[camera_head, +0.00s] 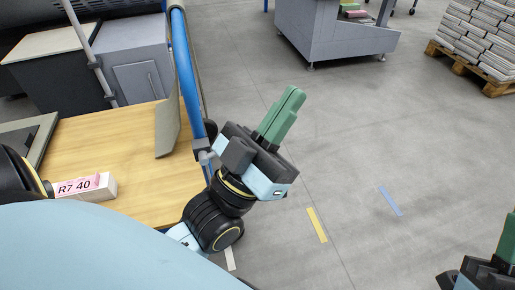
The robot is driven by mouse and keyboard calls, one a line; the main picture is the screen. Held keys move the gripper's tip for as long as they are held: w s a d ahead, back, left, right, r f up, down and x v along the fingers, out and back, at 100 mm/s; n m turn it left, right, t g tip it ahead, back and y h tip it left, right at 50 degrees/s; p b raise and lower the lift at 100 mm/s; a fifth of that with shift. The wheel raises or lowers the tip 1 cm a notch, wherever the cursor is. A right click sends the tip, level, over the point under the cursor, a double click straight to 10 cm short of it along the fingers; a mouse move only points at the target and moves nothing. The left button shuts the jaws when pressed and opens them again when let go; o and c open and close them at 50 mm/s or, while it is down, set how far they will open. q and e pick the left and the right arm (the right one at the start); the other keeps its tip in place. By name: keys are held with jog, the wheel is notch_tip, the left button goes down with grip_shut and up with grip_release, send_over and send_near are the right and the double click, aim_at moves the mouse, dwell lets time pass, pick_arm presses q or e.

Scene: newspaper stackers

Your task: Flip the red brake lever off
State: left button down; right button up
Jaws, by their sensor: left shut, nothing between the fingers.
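No red brake lever can be made out in the head view. My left gripper (292,95) is in the middle of the view, its green fingers shut together with nothing between them. It points up and to the right over the grey floor, just right of a blue tubular post (187,75) at the edge of a wooden platform. My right gripper (508,235) shows only in part at the bottom right corner, cut off by the frame, so its fingers cannot be judged.
The wooden platform (100,130) carries a white box with a pink label reading R7 40 (108,187). Grey machines stand behind, one at top centre (330,35). A pallet of stacked newspapers (478,40) is at top right. The floor between is clear.

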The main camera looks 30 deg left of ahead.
jog(key=shift+o, duration=2.8)
jog(key=shift+w+g, duration=0.25)
jog(key=shift+g, duration=0.05)
pick_arm(q)
jog(key=w+a+f+n+g+y, duration=0.1)
jog(key=w+f+n+y, duration=0.35)
jog(key=n, duration=0.65)
jog(key=w+f+n+y+p, duration=0.1)
jog(key=f+n+y, duration=0.5)
jog(key=n+y, duration=0.3)
jog(key=w+a+f+n+g+y, duration=0.1)
jog(key=w+f+n+y, duration=0.3)
jog(key=n, duration=0.8)
jog(key=s+f+n+g+y, duration=0.2)
jog(key=f+n+g+y, duration=0.2)
jog(key=f+n+g, duration=0.2)
jog(key=s+f+n+g+y, duration=0.2)
jog(key=f+n+g+y, duration=0.3)
jog(key=f+n, duration=0.5)
jog(key=shift+s+d+n+g+p, duration=0.3)
jog(key=shift+d+n+g+p, duration=0.1)
jog(key=shift+n, duration=2.4)
pick_arm(e)
jog(key=shift+w+a+f+g, duration=0.25)
jog(key=shift+w+f+g, duration=0.55)
jog(key=shift+g, duration=0.3)
